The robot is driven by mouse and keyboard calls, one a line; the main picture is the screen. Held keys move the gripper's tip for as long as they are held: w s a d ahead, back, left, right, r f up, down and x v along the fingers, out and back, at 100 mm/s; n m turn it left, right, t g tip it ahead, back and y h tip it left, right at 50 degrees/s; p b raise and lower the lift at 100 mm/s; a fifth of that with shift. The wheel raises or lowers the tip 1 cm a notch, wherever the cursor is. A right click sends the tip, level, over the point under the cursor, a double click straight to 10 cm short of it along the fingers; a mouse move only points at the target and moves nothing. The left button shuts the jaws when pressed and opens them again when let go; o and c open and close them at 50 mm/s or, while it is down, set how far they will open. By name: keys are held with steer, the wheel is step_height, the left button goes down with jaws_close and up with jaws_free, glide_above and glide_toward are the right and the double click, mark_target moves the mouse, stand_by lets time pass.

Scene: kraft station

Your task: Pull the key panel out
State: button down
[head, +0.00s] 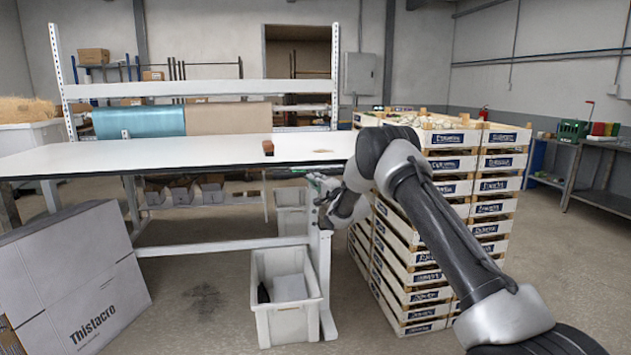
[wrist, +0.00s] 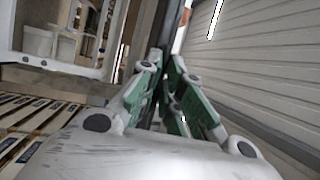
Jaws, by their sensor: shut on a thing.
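My gripper (head: 315,181) is at the right end of the white workbench (head: 120,155), just below the tabletop edge. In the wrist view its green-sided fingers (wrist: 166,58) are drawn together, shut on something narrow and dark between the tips. The fingers hide most of it, but its place under the tabletop fits the key panel. I cannot make out the panel's face or any keys, nor how far it stands out from the bench.
A grey bin (head: 285,325) sits under the bench end. A large carton (head: 75,285) leans at the left. A small brown block (head: 268,147) is on the bench. The front floor is open.

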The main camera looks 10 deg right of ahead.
steer(key=c, duration=1.6)
jaws_free()
steer(key=v, duration=1.2)
